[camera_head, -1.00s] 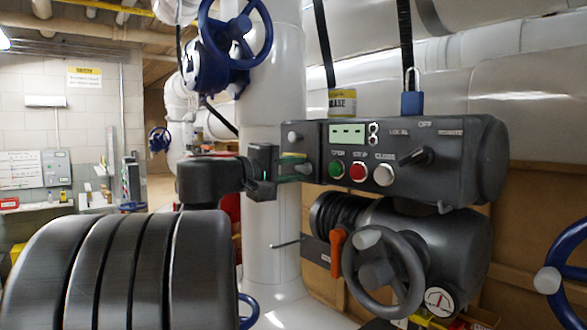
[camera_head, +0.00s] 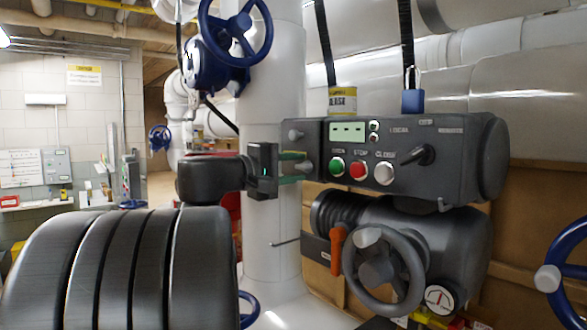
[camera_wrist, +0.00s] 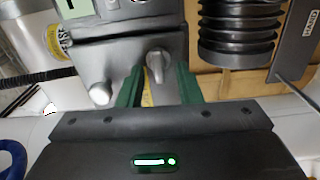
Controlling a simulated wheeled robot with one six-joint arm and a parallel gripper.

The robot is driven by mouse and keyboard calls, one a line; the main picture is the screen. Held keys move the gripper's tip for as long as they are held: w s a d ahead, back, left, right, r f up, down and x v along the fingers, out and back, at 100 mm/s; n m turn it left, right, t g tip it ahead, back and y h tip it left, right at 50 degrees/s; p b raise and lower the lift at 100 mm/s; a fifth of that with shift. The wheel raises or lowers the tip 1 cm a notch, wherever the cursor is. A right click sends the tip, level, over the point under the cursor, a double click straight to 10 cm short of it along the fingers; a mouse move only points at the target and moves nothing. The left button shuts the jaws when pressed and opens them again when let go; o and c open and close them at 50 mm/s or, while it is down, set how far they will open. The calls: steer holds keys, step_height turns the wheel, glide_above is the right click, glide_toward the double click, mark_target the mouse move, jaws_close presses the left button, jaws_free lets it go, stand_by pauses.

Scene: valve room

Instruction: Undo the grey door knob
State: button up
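Two grey knobs stand on the left end face of the dark grey control box (camera_head: 414,160). The upper knob (camera_head: 295,135) also shows in the wrist view (camera_wrist: 100,93), left of my fingers. The lower knob (camera_head: 307,165) has a lever-like shape in the wrist view (camera_wrist: 157,62). I cannot tell for sure which one is the door knob. My gripper (camera_head: 294,167) is open, its green fingers one above the other, pointing at the lower knob. In the wrist view, my gripper (camera_wrist: 159,88) has this knob between its fingers, with gaps on both sides.
The box front has green, red and white buttons and a black selector (camera_head: 418,155). A grey handwheel (camera_head: 383,272) and orange lever (camera_head: 338,250) sit below. A blue handwheel (camera_head: 236,32) is above my gripper. A white pipe (camera_head: 270,230) stands behind it.

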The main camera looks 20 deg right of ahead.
steer(key=b+v, duration=0.2)
steer(key=v, duration=1.1)
steer(key=shift+s+a+b, duration=0.2)
steer(key=shift+a+b, duration=0.15)
steer(key=p+x, duration=0.2)
steer(key=x, duration=1.2)
steer(key=shift+p, duration=0.35)
steer(key=shift+a, duration=0.15)
